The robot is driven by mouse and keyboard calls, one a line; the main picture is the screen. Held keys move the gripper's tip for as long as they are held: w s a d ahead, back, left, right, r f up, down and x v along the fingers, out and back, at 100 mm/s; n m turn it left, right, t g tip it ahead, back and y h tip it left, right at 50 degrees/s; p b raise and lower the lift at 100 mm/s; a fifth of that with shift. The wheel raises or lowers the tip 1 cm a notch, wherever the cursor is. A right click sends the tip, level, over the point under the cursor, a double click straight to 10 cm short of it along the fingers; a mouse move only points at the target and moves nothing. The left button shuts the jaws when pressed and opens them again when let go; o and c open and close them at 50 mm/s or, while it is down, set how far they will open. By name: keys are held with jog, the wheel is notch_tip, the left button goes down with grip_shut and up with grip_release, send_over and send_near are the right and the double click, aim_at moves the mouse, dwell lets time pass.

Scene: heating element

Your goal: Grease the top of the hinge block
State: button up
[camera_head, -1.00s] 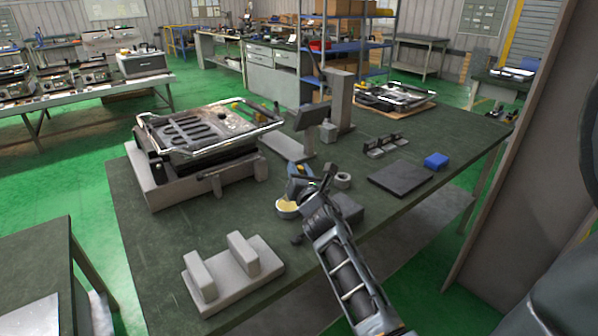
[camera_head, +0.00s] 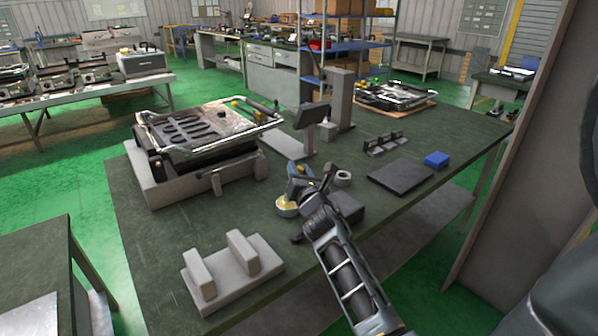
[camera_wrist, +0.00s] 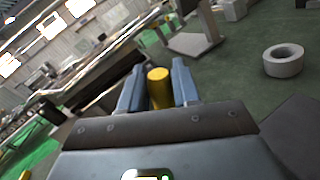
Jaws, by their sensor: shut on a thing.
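A grey block with two upright bars (camera_head: 232,272) sits at the table's near left. A dark strip with small upright pieces (camera_head: 386,144) lies towards the back right. I cannot tell which of these is the hinge block.
A large grey fixture with a metal-framed plate (camera_head: 205,135) stands at the left of the green-topped table. A grey ring (camera_head: 343,179), a dark flat plate (camera_head: 400,176) and a blue block (camera_head: 436,160) lie to the right. A grey post (camera_head: 340,100) stands behind.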

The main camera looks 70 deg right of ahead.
jog(key=shift+f, duration=0.45)
dwell(1.1)
notch_tip(320, 180, up, 7)
jog(key=p, duration=0.7)
jog(key=shift+r, duration=0.15)
jog(key=shift+s, duration=0.1)
dwell(0.9)
